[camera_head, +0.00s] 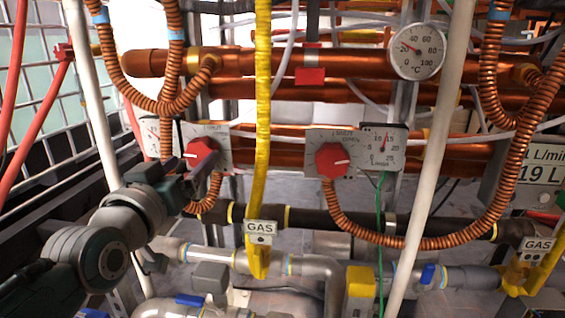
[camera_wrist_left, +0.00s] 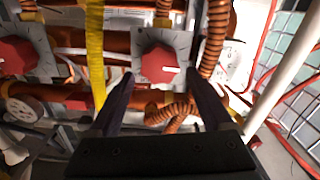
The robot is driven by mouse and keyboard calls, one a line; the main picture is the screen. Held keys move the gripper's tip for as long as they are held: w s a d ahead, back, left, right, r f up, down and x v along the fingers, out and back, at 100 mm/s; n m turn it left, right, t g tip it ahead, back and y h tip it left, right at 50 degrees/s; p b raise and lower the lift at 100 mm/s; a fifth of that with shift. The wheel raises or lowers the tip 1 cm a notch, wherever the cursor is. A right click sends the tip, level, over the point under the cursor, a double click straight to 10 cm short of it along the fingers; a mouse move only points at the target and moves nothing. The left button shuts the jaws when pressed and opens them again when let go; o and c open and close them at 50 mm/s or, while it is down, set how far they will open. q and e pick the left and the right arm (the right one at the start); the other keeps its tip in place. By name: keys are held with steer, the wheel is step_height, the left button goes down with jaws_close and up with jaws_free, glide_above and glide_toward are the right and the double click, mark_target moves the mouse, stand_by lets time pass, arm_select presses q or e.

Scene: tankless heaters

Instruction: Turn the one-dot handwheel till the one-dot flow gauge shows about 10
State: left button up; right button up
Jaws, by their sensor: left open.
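Two red handwheels sit on pale plates on the copper pipes: a left handwheel (camera_head: 203,152) and a right handwheel (camera_head: 333,160). Their dot marks are too small to read. Another gauge (camera_head: 150,132) at the left is mostly hidden by a hose. My left gripper (camera_head: 200,168) is open in front of the left handwheel. In the left wrist view, that handwheel (camera_wrist_left: 163,63) shows between and beyond the fingertips, with no clear contact. My right gripper is not in view.
A yellow pipe (camera_head: 262,100) runs down between the handwheels. Corrugated copper hoses (camera_head: 173,60) hang near the left plate, and one loops under it. A white pipe (camera_head: 440,130) crosses right of the flow gauge. A temperature dial (camera_head: 416,51) is above.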

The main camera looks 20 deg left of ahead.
mark_target(198, 155)
arm_select(q)
steer(key=shift+b+x, duration=0.6)
steer(key=shift+x, duration=1.15)
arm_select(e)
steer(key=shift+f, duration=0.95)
arm_select(q)
steer(key=c, duration=1.1)
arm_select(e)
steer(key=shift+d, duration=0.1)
arm_select(q)
steer(key=shift+n, duration=0.3)
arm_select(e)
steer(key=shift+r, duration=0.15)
